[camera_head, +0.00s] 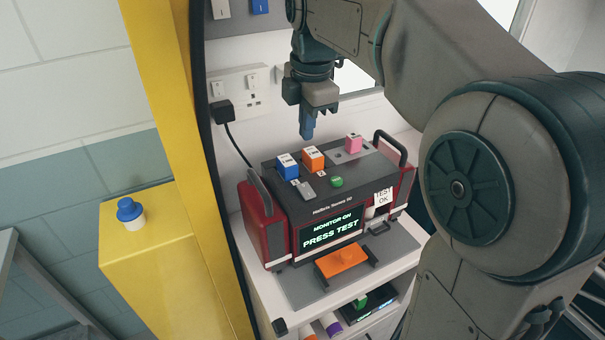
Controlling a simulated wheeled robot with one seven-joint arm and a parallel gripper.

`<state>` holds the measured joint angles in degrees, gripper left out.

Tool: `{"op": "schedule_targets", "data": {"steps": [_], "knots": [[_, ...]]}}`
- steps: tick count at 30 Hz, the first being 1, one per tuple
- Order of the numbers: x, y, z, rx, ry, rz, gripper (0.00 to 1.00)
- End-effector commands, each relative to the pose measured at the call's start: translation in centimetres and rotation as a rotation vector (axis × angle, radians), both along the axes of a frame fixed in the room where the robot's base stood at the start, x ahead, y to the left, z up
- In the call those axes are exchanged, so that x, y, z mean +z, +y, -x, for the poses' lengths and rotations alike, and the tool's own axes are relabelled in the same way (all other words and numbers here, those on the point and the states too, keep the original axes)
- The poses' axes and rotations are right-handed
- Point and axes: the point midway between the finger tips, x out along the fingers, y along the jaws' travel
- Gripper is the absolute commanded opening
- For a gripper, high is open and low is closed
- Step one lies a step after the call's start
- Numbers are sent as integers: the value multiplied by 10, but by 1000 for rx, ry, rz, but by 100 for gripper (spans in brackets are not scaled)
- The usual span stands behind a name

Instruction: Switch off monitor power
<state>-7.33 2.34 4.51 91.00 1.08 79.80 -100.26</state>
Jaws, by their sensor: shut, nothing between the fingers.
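The monitor (281,219) is a dark box with red sides and two side handles, standing on a white shelf unit. Its screen (330,231) is lit and reads "MONITOR ON" and "PRESS TEST". On its top are a blue block (287,166), an orange block (313,158), a pink block (353,143), a round green button (337,182) and a small grey switch (307,190). A tag on its front reads "TEST OK". My gripper (307,132) points down, shut and empty, above the back of the monitor's top, apart from it.
A black plug with a cable sits in the white wall socket (243,88) behind. A yellow post (172,90) and a yellow box with a blue knob (130,213) stand at the left. An orange piece (342,260) lies on the grey mat (300,288) before the monitor.

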Motion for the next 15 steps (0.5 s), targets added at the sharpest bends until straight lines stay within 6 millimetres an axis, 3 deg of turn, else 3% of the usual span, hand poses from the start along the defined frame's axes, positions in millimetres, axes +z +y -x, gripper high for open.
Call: {"op": "schedule_targets", "data": {"steps": [8,15], "knots": [[-22,1,-2,0,4,1,0],[-72,3,-7,1,5,1,0]]}}
